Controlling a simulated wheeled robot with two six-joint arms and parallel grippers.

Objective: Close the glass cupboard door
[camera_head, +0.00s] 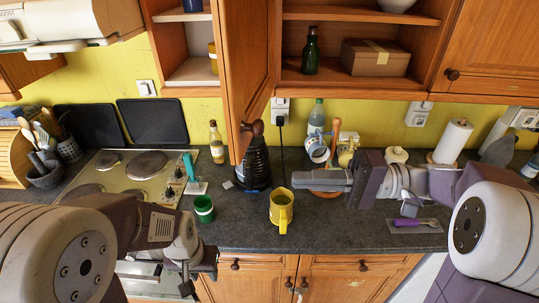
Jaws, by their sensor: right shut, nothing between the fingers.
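A wooden cupboard door (248,70) stands swung open from the upper cupboards, jutting toward me, with its dark knob (258,128) near its lower end. I see no glass in its visible side. The cupboard to its right is open and shows a shelf (350,12), a dark green bottle (310,52) and a cardboard box (375,57). My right gripper (300,181) is shut and empty, low over the counter, right of and below the door, not touching it. My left gripper (190,280) is low at the counter's front edge, far from the door; its fingers are unclear.
Under the door stands a dark ribbed appliance (252,165). A yellow mug (281,207) and a green cup (204,208) stand near the front. A hob (125,172) lies left; a paper roll (453,141) and purple-handled tool (415,224) are right. Counter between is partly clear.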

